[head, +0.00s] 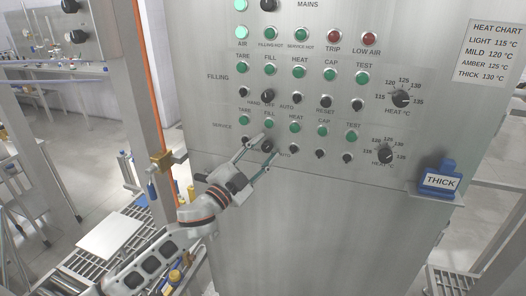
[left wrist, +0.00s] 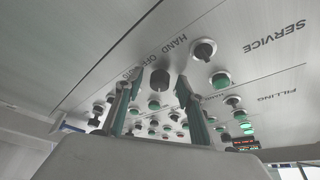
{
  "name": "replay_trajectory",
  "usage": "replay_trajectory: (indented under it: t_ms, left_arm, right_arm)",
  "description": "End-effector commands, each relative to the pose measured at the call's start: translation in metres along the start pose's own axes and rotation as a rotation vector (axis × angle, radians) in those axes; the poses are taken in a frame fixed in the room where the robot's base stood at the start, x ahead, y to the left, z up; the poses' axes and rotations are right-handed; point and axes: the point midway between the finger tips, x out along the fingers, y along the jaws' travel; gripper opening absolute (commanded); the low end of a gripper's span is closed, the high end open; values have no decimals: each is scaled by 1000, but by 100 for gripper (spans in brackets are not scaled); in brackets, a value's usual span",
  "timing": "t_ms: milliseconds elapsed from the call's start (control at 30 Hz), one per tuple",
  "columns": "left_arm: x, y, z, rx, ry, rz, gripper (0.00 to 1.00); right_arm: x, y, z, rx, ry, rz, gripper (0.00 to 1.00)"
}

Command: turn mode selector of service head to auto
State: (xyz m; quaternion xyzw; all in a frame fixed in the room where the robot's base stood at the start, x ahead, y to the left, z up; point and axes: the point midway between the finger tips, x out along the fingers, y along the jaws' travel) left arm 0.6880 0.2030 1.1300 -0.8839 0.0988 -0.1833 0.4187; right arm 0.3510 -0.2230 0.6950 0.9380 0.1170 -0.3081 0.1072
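The service head's mode selector, a black knob (head: 267,146), sits in the SERVICE row of the steel panel, below the green FILL lamp. It also shows in the left wrist view (left wrist: 159,79), beside the HAND, OFF and AUTO lettering. My left gripper (head: 268,147) is open in front of it, one finger on each side of the knob. In the left wrist view (left wrist: 156,88) gaps show between the knob and both fingers. The fingers partly cover the knob and its labels in the head view, and I cannot tell which way it points. My right gripper is not in view.
The FILLING row's similar selector (head: 267,96) is just above. Several green lamps, small black knobs and two heat dials (head: 401,98) surround it. A blue THICK block (head: 440,180) stands on a bracket at right. An orange-edged post (head: 158,100) and roller conveyor (head: 125,225) are left.

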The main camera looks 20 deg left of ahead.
Motion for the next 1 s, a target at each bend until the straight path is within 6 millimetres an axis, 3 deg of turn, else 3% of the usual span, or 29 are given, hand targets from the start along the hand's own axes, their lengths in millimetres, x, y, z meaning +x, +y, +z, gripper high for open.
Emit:
replay_trajectory:
  t_ms: [233,367,800,1000]
  left_arm:
    - [-2,0,0,-1,0,0,38]
    - [-12,1,1,-2,-1,1,38]
    - [-88,1,1,-2,-3,2,38]
    - [-111,1,0,-2,-1,1,38]
  right_arm:
    - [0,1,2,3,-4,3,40]
    - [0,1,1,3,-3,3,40]
    - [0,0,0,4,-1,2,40]
    - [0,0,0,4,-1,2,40]
